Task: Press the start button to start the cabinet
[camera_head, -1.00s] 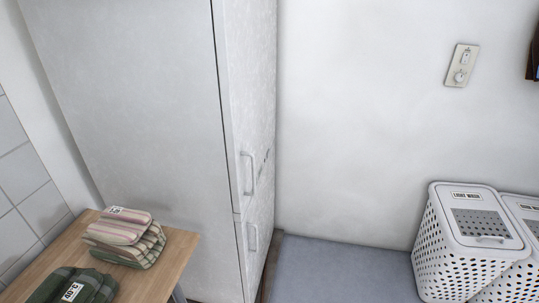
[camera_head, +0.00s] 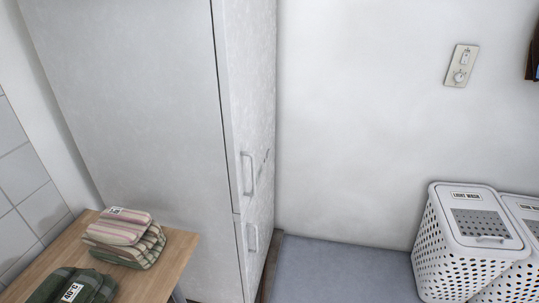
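A tall pale grey cabinet (camera_head: 135,105) stands left of centre, seen mostly from its side. Its narrow front face (camera_head: 252,110) is turned to the right and has an upper and a lower door. The upper handle (camera_head: 247,174) and the lower handle (camera_head: 252,238) are both on that face. Both doors look shut. A small dark mark (camera_head: 264,160) sits beside the upper handle, too small to make out. I cannot pick out a start button on the cabinet. Neither of my grippers is in view.
A wooden table (camera_head: 182,248) with folded striped cloths (camera_head: 122,228) and green cloths (camera_head: 75,286) stands at lower left. White laundry baskets (camera_head: 470,245) stand at lower right. A wall switch plate (camera_head: 461,65) is at upper right. The grey-blue floor (camera_head: 340,272) between is clear.

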